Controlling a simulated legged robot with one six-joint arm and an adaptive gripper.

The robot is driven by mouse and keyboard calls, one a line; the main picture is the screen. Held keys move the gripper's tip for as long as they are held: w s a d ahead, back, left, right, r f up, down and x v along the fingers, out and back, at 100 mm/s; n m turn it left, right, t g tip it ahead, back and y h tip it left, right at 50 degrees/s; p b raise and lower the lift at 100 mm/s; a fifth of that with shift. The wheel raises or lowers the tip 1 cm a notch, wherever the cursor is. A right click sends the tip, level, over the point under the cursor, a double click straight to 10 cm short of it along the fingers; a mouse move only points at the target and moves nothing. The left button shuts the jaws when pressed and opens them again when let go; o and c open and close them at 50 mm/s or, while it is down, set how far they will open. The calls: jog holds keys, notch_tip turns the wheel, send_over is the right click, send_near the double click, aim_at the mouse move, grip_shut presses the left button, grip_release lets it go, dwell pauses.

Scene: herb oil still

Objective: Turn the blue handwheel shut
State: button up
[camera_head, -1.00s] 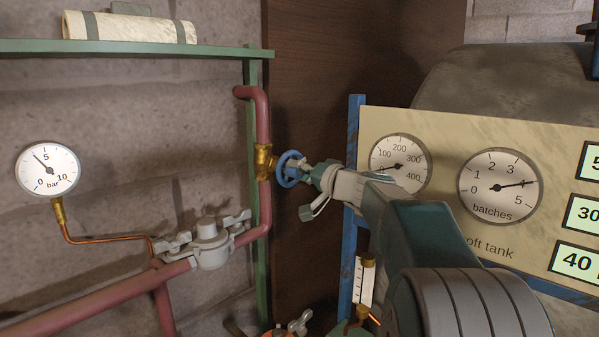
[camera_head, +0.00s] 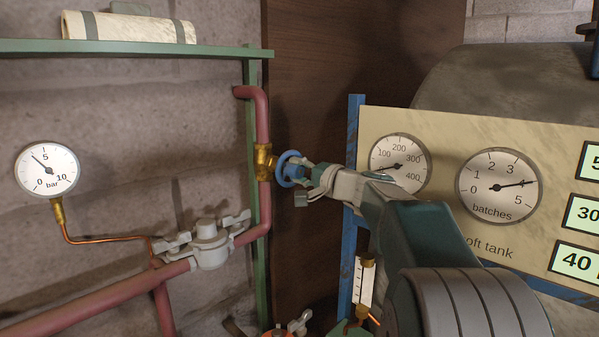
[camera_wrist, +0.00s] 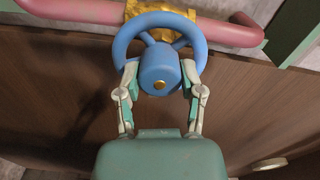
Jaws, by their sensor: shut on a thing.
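The blue handwheel (camera_head: 289,168) sits on a brass valve (camera_head: 263,162) in the red pipe, left of my gripper in the head view. In the wrist view the handwheel (camera_wrist: 159,30) shows its rim, spokes and a round blue hub (camera_wrist: 160,66) with a brass centre. My gripper (camera_head: 303,173) reaches the wheel from the right. Part of the wheel is hidden behind the fingers in the head view.
A grey clamp-like fitting (camera_head: 208,243) sits on the red pipe (camera_head: 110,297) at lower left. A pressure gauge (camera_head: 47,170) is on the wall. A cream panel (camera_head: 460,130) with dials stands right, behind my arm. A green shelf (camera_head: 130,47) holds a pale roll (camera_head: 130,27).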

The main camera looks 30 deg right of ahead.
jog(key=o, duration=1)
jog(key=shift+o, duration=0.8)
jog(key=shift+w, duration=0.25)
jog(key=v, duration=1.2)
jog(key=shift+f, duration=0.1)
